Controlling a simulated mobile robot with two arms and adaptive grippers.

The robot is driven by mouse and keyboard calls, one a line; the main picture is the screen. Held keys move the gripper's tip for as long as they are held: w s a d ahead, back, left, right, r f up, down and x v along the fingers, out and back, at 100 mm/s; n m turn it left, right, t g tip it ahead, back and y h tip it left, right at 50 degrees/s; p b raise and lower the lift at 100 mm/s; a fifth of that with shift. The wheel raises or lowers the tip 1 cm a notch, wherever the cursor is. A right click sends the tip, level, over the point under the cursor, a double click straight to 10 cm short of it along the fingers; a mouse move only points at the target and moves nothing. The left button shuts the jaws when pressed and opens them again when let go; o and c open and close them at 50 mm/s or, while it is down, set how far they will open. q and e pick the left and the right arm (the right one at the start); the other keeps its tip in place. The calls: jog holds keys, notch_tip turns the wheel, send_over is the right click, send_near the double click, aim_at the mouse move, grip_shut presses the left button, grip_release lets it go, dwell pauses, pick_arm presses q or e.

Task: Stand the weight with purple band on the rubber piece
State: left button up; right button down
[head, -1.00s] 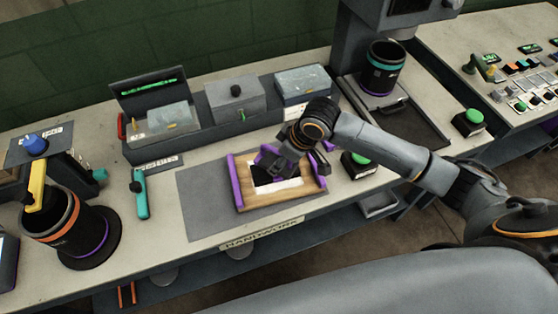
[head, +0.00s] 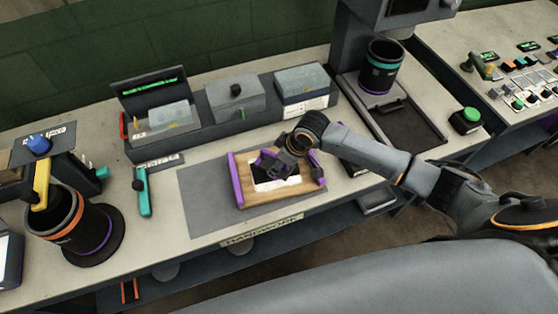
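My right gripper (head: 281,170) hangs over a wooden board (head: 275,198) with purple side pieces, in the middle of the bench. I cannot tell whether its fingers are open or shut, or whether they hold anything. A white sheet with a dark flat patch (head: 275,185), possibly the rubber piece, lies on the board, partly under the gripper. A purple part (head: 263,158) shows beside the fingers; I cannot tell whether it is a band on a weight or part of the board's fixture. No weight is clearly identifiable. My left gripper is not in view.
A grey mat (head: 205,205) lies under the board. Boxes (head: 235,98) line the back. A dark cylinder (head: 385,66) stands at the back right, a larger one (head: 75,225) at the left. A teal-handled tool (head: 142,195) and a green button (head: 470,116) flank the area.

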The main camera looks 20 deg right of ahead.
jog(key=shift+c, duration=2.2)
grip_release()
jog(key=shift+s+d+r, duration=0.1)
jog(key=shift+r, duration=0.3)
jog(key=b+v, duration=0.1)
jog(key=v, duration=1)
jog(key=shift+r, duration=0.15)
